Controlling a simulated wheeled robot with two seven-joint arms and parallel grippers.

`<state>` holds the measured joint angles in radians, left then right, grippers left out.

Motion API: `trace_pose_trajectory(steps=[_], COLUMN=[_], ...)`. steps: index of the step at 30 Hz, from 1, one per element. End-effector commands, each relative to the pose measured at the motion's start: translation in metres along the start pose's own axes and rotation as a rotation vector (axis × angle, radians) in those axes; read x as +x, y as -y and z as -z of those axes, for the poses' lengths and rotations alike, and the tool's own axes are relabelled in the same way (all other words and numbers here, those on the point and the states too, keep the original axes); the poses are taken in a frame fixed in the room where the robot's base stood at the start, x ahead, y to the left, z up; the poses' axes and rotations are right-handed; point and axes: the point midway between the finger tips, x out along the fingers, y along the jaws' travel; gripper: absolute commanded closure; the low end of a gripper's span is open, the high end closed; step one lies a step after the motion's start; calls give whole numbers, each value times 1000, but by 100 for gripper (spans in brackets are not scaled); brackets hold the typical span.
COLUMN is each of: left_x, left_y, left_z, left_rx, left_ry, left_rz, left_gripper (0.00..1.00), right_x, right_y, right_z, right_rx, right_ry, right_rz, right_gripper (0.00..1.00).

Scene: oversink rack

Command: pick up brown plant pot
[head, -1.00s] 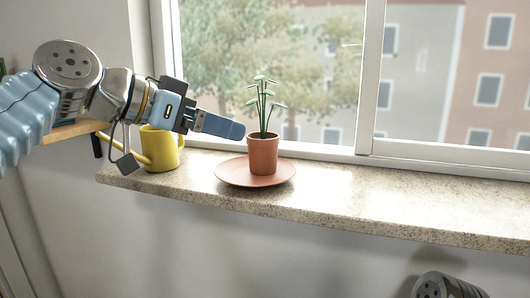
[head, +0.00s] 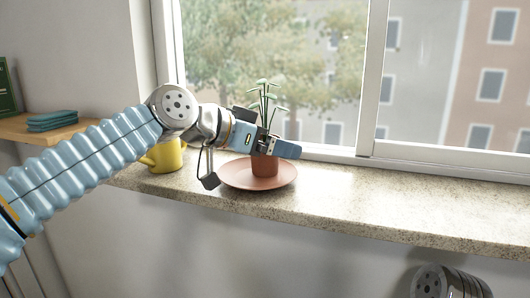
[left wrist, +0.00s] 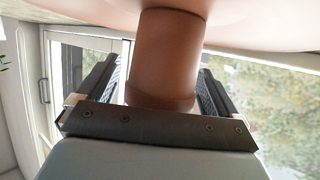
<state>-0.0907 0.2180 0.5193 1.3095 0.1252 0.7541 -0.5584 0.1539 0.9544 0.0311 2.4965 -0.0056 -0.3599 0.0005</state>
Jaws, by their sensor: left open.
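The brown plant pot (head: 265,168) holds a green plant (head: 263,95) and stands upright on a round terracotta saucer (head: 236,176) on the windowsill. My left gripper (head: 281,148) is open at the pot, covering its upper part in the head view. In the left wrist view, turned upside down, the pot (left wrist: 168,55) lies between the two dark fingers of the left gripper (left wrist: 162,82), with the saucer (left wrist: 260,22) at the top. Gaps seem to show beside the pot, and I cannot tell whether either finger touches it. My right gripper is not in view.
A yellow watering can (head: 167,157) stands left of the saucer, partly behind my left arm. The window (head: 440,80) is close behind the pot. The stone sill (head: 400,215) is clear to the right. A wooden shelf (head: 30,130) with folded blue cloth (head: 52,120) is at the left.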

Motion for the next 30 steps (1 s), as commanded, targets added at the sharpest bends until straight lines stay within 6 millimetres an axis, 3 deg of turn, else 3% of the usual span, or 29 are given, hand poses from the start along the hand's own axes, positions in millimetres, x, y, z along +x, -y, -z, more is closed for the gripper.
trace_pose_trajectory(steps=[2, 15, 23, 30], left_x=[0, -1, -2, -20], left_y=[0, 0, 0, -2], left_z=[0, 1, 4, 37], left_rx=[0, 1, 1, 4], left_ry=[0, -1, -2, -6], left_rz=[0, 0, 0, 0], left_gripper=[9, 75, 76, 76], right_x=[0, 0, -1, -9], right_y=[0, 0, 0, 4], right_z=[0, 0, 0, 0], right_rx=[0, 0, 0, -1], right_ry=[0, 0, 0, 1], right_rz=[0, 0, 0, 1], right_gripper=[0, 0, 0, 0])
